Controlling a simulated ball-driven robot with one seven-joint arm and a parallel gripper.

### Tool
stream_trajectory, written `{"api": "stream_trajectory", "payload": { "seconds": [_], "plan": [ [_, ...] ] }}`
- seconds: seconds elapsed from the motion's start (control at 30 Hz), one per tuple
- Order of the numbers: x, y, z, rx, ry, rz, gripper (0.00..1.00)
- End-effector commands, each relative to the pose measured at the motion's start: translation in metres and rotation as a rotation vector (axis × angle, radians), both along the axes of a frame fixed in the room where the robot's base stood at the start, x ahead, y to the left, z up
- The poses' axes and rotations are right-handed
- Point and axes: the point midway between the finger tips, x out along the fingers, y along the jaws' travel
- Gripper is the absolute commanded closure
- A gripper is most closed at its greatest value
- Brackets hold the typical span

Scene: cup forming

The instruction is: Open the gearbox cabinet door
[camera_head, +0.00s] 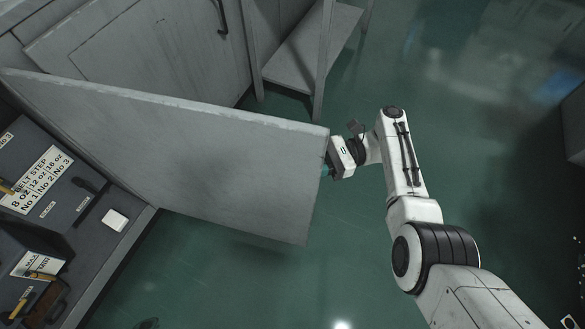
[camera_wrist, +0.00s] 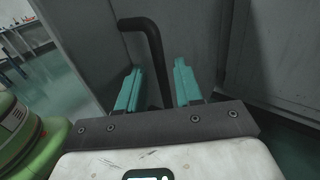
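The grey cabinet door (camera_head: 190,150) stands swung out from the cabinet (camera_head: 75,215), a wide gap between its free edge and the cabinet front. My gripper (camera_head: 326,167) is at the door's free edge in the head view, its fingertips partly hidden behind it. In the wrist view my gripper's teal fingers (camera_wrist: 160,88) are apart. The black bent handle (camera_wrist: 153,45) runs down between them, with a visible gap on the left finger's side. Whether it touches the right finger is unclear. The handle is hidden in the head view.
Inside the open cabinet is a dark panel with labels (camera_head: 42,180) and levers. Behind the door stand another closed grey door (camera_head: 150,50) with a black handle (camera_head: 222,17) and a metal shelf stand (camera_head: 312,45). Green floor (camera_head: 250,285) is clear in front of the door.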

Motion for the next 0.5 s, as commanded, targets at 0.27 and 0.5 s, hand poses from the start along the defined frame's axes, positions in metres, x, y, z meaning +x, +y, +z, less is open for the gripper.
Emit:
{"api": "stream_trajectory", "payload": {
  "seconds": [0.27, 0.5],
  "plan": [
    [0.022, -0.048, -0.003, -0.001, 0.0, 0.003, 0.65],
    [0.028, -0.063, -0.002, 0.0, 0.0, 0.003, 0.65]
  ]
}}
